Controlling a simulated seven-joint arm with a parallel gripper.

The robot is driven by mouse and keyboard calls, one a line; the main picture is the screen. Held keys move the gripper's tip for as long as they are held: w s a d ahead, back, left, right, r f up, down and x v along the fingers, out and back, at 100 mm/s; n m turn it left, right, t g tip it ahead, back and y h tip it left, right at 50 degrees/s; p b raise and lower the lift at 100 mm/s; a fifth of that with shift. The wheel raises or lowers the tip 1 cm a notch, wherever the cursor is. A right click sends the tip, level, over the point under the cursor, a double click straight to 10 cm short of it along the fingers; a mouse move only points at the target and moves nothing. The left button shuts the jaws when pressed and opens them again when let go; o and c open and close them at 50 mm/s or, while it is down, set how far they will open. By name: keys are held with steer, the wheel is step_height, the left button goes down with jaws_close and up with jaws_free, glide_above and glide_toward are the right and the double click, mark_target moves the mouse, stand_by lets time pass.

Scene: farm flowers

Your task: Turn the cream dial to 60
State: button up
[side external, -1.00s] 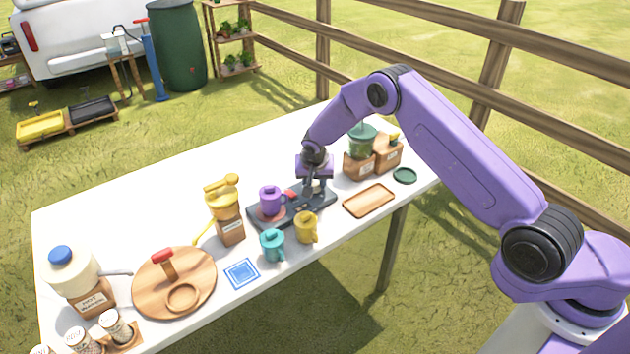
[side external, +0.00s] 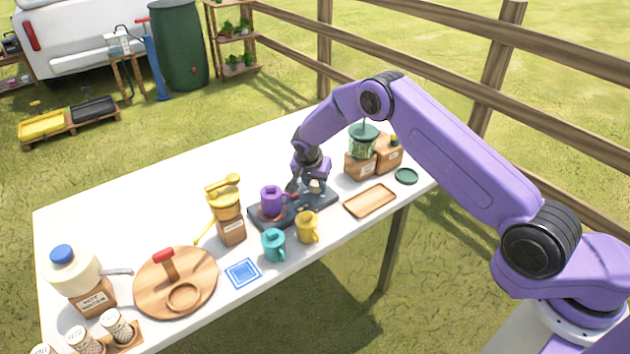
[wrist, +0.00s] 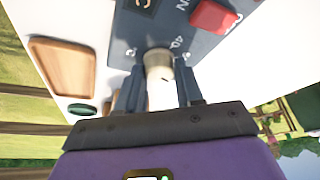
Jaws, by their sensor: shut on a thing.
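The cream dial (wrist: 158,66) stands up from a dark panel (wrist: 150,30) in the wrist view, with a "40" mark beside it. My gripper (wrist: 158,88) has one finger on each side of the dial and is shut on it. In the side view, my gripper (side external: 309,186) is over the right part of the dark burner unit (side external: 328,203), and the dial (side external: 316,187) is partly hidden there. A red switch (wrist: 213,15) sits on the panel. I cannot read the dial's pointer.
A purple pot (side external: 272,201) stands on the burner unit's left part. Yellow (side external: 307,228) and teal (side external: 273,245) mugs stand in front. A yellow grinder (side external: 229,212) stands left.

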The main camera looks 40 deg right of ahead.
steer(key=o, duration=1)
steer(key=v, duration=1.7)
steer(key=shift+r, duration=0.2)
